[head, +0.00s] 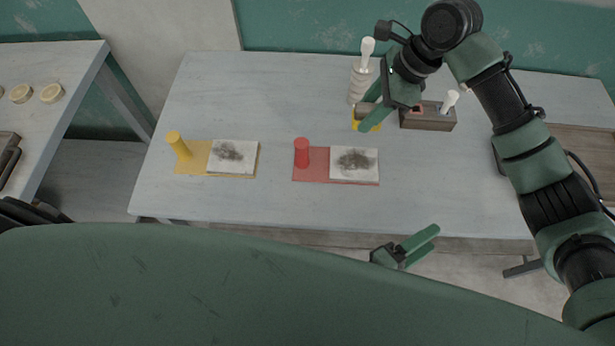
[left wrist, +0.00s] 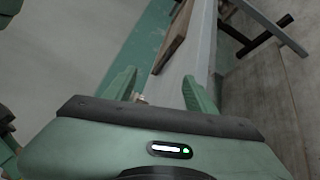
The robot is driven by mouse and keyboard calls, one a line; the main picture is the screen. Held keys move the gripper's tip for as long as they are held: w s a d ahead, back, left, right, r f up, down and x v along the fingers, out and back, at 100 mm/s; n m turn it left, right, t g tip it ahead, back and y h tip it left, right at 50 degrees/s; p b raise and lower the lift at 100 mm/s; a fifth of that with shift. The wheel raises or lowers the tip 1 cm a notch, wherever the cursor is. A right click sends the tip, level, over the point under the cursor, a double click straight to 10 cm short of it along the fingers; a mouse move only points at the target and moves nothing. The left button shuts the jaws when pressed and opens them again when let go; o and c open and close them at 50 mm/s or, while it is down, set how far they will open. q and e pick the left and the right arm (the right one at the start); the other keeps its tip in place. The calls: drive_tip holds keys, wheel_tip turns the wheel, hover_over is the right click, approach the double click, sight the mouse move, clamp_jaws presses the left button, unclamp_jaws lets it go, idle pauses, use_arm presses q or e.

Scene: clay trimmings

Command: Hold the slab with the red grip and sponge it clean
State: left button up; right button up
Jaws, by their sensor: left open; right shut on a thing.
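The white slab (head: 354,163) with a dark smudge lies on a red board (head: 312,179) in the middle of the table. The upright red grip (head: 301,153) stands at the board's left end. My right gripper (head: 364,114) is behind this slab, shut on a yellow piece (head: 356,124), possibly the sponge, mostly hidden by the fingers. My left gripper (head: 433,239) is open and empty at the table's front edge, right of and nearer than the red board. Its spread fingers also show in the left wrist view (left wrist: 160,76), with nothing between them.
A second smudged slab (head: 233,154) lies on a yellow board (head: 190,168) with a yellow grip (head: 178,145), to the left. A pale ribbed bottle (head: 360,82) and a brown box (head: 428,122) stand close to my right gripper. The table's front middle (head: 270,207) is clear.

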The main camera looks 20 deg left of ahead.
use_arm(q)
drive_tip(key=w+a+r+n+t+y, duration=0.1)
drive_tip(key=w+a+n+t+y, duration=0.1)
drive_tip(key=a+n+y, duration=0.3)
drive_tip(key=w+a+r+n+t+y, duration=0.1)
drive_tip(key=w+a+n+y, duration=0.2)
drive_tip(key=a+n, duration=0.5)
drive_tip(key=w+a+n+t+y, duration=0.2)
drive_tip(key=a+n+y, duration=0.4)
drive_tip(key=n, duration=0.3)
drive_tip(key=shift+w+a+r+t+y, duration=0.3)
drive_tip(key=shift+w+a+r, duration=0.1)
drive_tip(key=shift+w+a, duration=0.4)
drive_tip(key=a+n+y, duration=0.1)
drive_tip(key=a+n, duration=0.1)
drive_tip(key=a+f+n+g+y, duration=0.1)
drive_tip(key=a+n+y, duration=0.1)
drive_tip(key=a, duration=0.1)
drive_tip(key=s+a+n+g+y, duration=0.1)
drive_tip(key=a+n+y, duration=0.1)
drive_tip(key=shift+a+f, duration=0.2)
drive_tip(key=shift+a, duration=0.2)
drive_tip(key=x, duration=1.1)
drive_tip(key=shift+w+a, duration=0.25)
drive_tip(key=shift+w, duration=0.05)
drive_tip(key=shift+c, duration=0.4)
clamp_jaws()
